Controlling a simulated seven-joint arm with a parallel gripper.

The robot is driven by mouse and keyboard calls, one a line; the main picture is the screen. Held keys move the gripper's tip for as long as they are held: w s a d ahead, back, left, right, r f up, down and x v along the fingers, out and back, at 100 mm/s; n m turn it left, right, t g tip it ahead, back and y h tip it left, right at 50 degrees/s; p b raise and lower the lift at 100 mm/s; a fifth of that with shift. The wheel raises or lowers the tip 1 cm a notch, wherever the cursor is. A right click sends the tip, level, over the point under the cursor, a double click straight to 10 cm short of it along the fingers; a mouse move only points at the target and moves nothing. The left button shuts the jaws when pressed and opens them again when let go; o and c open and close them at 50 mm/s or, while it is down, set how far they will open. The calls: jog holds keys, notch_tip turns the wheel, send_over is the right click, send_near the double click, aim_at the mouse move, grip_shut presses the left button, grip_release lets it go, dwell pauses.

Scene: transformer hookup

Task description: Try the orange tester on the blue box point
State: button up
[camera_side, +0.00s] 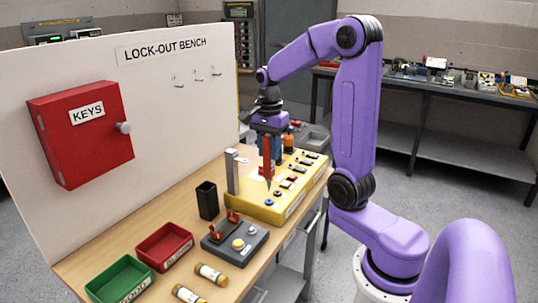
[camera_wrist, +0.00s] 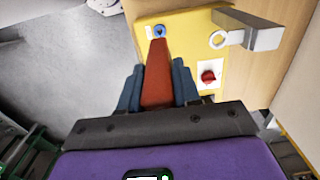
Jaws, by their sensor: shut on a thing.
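My gripper (camera_side: 266,152) is shut on the orange tester (camera_side: 267,158), which points down with its dark tip over the near end of the yellow box (camera_side: 247,208). In the wrist view the tester (camera_wrist: 157,75) sits between the blue fingers of my gripper (camera_wrist: 158,88). The blue point (camera_wrist: 158,31) on the yellow box (camera_wrist: 185,22) shows just beyond the tester's visible end. I cannot tell whether the tip touches it. A pale ring point (camera_wrist: 218,39) lies to its right, and a red knob (camera_wrist: 208,76) is below that.
A metal post (camera_side: 232,172) stands at the box's left edge, close to the tester. A black holder (camera_side: 207,200), a grey button unit (camera_side: 234,243), red (camera_side: 165,246) and green (camera_side: 120,279) trays and yellow cylinders (camera_side: 211,273) are nearer. A red key cabinet (camera_side: 82,133) hangs on the panel.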

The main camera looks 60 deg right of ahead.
aim_at(269, 135)
jog(key=shift+r, duration=1.85)
